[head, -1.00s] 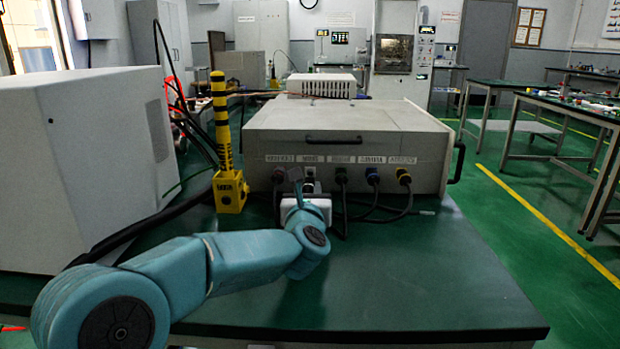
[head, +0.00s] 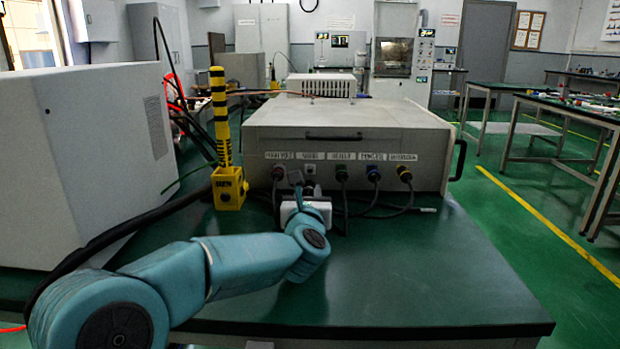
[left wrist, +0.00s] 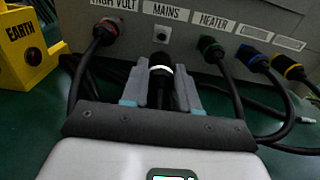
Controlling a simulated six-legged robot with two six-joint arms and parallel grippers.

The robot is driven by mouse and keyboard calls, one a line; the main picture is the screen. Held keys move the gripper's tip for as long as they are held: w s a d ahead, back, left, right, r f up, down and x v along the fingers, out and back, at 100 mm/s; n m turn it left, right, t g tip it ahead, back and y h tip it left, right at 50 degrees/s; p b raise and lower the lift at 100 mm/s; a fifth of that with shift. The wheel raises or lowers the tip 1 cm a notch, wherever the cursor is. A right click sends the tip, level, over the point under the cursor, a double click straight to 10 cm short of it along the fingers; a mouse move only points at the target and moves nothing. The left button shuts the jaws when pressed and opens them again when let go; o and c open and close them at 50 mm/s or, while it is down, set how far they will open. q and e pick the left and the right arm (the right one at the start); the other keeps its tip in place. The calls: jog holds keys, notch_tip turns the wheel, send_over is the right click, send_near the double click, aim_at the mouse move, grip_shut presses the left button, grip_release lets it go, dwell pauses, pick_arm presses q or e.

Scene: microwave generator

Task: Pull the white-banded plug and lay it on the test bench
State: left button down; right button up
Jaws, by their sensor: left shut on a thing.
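The white-banded plug (left wrist: 160,68) is black with a white ring. In the left wrist view it sits between the two grey fingers of my left gripper (left wrist: 161,76), which is shut on it. The MAINS socket (left wrist: 160,38) shows bare just beyond the plug, which is apart from it. In the head view my left gripper (head: 297,184) is low in front of the grey generator box (head: 345,130), and my arm and hand mostly hide the plug. The green test bench (head: 420,270) lies below, with its front right part bare. My right gripper is not in view.
Red (left wrist: 108,30), green (left wrist: 210,48), blue (left wrist: 252,58) and yellow (left wrist: 288,67) plugs sit in the panel, their cables hanging close to my gripper. A yellow EARTH block (head: 229,188) with a striped post stands left. A large grey cabinet (head: 90,160) is further left.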

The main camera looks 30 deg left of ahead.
pick_arm(q)
jog(key=shift+f, duration=0.25)
jog(key=c, duration=0.8)
grip_release()
jog(key=v, duration=1.5)
jog(key=shift+d+p, duration=0.1)
jog(key=shift+p, duration=0.3)
jog(key=shift+s+d, duration=0.3)
jog(key=shift+s, duration=0.15)
jog(key=shift+s+f, duration=0.1)
jog(key=shift+d, duration=0.1)
